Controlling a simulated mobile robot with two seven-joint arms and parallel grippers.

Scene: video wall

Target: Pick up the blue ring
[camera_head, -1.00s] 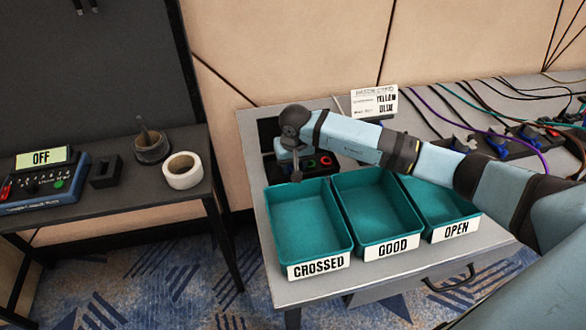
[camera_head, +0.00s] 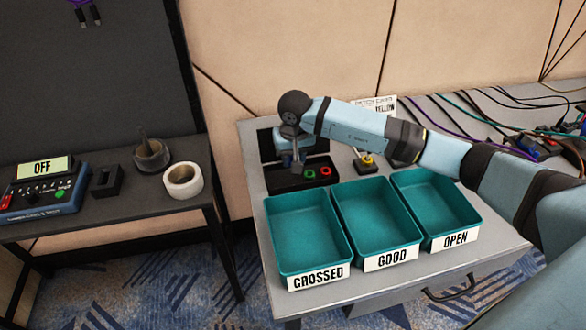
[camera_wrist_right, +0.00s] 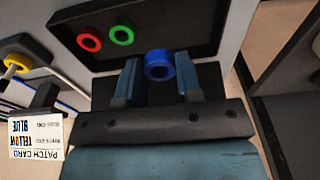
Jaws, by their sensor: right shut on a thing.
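The blue ring (camera_wrist_right: 159,65) shows in the right wrist view between the two fingers of my right gripper (camera_wrist_right: 159,80), which is shut on it. I cannot tell whether the ring still touches the black holder (camera_wrist_right: 185,30) behind it. In the head view my right gripper (camera_head: 296,168) points down at the left part of the black holder (camera_head: 285,179), and the blue ring is hidden there. A green ring (camera_wrist_right: 122,35) and a red ring (camera_wrist_right: 89,39) sit in the holder beside it. My left gripper is not in view.
Teal bins labelled CROSSED (camera_head: 318,277), GOOD (camera_head: 391,257) and OPEN (camera_head: 455,239) stand in front of the holder. A patch card (camera_wrist_right: 36,136) and a yellow plug (camera_wrist_right: 15,65) are close by. Cables lie at the right. A dark side table (camera_head: 130,210) stands left.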

